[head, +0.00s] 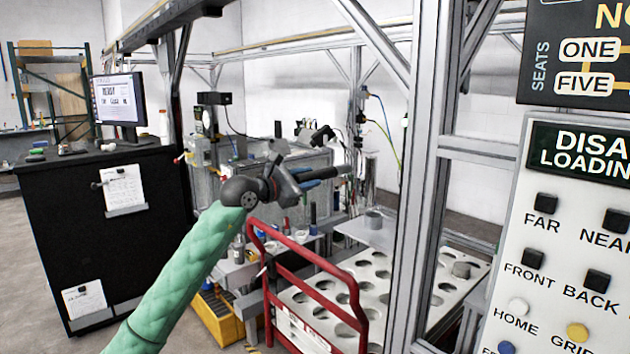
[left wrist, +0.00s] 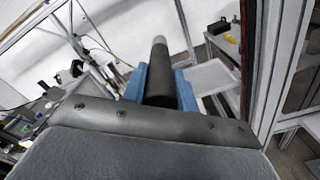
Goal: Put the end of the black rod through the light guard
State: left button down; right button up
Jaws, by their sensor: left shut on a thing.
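My left gripper (head: 314,180) is in the middle of the head view, at the end of my green-sleeved arm. Its blue fingers, also seen in the left wrist view (left wrist: 160,88), are shut on the black rod (left wrist: 159,70). The rod sticks out beyond the fingers and has a paler grey end. In the head view the black rod (head: 326,173) points right, roughly level, in the air. I cannot clearly pick out the light guard; a grey metal frame (head: 428,170) with upright posts stands to the right of the rod. My right gripper is not in view.
A red tubular rail (head: 310,258) stands below the gripper, by a white plate with round holes (head: 378,262). A button panel (head: 570,240) fills the right side. A black cabinet (head: 150,180) with a monitor (head: 117,98) stands at left. A yellow box (head: 218,318) is on the floor.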

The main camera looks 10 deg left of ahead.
aim_at(297, 181)
pick_arm(q)
jog(key=b+v, duration=0.1)
jog(key=v, duration=0.4)
jog(key=shift+b, duration=0.4)
jog(key=shift+v, duration=0.8)
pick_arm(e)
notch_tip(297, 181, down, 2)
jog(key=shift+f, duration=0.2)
pick_arm(q)
notch_tip(297, 181, up, 6)
jog(key=s, duration=0.2)
jog(key=s+f+p, duration=0.1)
jog(key=s+f, duration=0.3)
jog(key=f, duration=1)
jog(key=s+d+f+n+t+y+p, duration=0.1)
jog(key=s+f, duration=0.3)
jog(key=f, duration=1.1)
jog(key=s+d+f+y, duration=0.1)
jog(key=s+f, duration=0.4)
jog(key=f, duration=0.9)
jog(key=shift+f+n+t+p, duration=0.25)
jog(key=shift+n+t+p, duration=0.05)
jog(key=shift+n+p, duration=0.1)
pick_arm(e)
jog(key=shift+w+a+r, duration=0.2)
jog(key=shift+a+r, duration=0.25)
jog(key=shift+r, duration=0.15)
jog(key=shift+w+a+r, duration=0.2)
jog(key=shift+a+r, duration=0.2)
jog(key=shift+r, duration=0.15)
